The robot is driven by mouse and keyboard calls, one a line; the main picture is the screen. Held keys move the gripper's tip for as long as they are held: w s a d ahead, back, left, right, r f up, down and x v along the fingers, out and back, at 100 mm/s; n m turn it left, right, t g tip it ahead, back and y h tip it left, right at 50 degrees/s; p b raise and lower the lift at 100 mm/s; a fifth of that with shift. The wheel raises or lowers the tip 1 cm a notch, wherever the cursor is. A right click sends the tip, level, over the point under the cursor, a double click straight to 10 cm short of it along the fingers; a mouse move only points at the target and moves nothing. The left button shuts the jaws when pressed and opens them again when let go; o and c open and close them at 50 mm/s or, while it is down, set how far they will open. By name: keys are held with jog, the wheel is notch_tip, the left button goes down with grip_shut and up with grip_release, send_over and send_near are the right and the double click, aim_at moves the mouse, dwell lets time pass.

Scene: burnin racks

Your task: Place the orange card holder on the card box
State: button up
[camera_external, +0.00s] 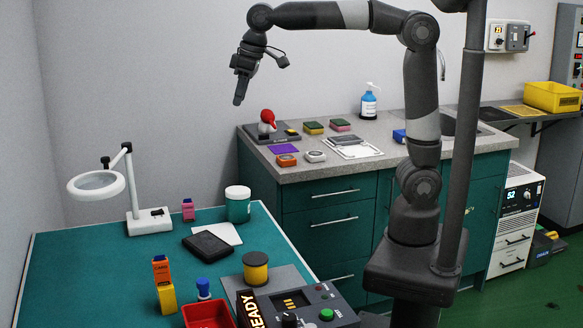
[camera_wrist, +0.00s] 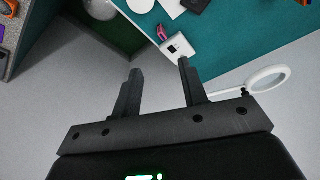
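An orange block marked "CARD" (camera_external: 161,270), likely the card holder, is at the front left of the teal table in the external view. A yellow block with lettering (camera_external: 166,299), likely the card box, is directly below it in the picture. I cannot tell whether the orange one rests on the yellow one or stands behind it. My gripper (camera_external: 240,92) is high up near the wall, far from both, pointing down. In the wrist view my gripper (camera_wrist: 158,75) has its fingers apart with nothing between them.
A magnifier lamp (camera_external: 97,184) stands on the table (camera_external: 75,250). A grey counter (camera_external: 350,170) with several items is behind.

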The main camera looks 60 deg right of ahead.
jog(key=s+d+f+m+t, duration=0.1)
jog(key=s+d+f+m, duration=0.15)
jog(key=s+d, duration=0.85)
jog(key=s+d+f+m+t+h, duration=0.1)
jog(key=s+d+f, duration=0.8)
jog(key=d+f, duration=0.1)
jog(key=shift+s+f+t, duration=0.25)
jog(key=shift+s+t, duration=0.05)
jog(key=shift+s, duration=0.05)
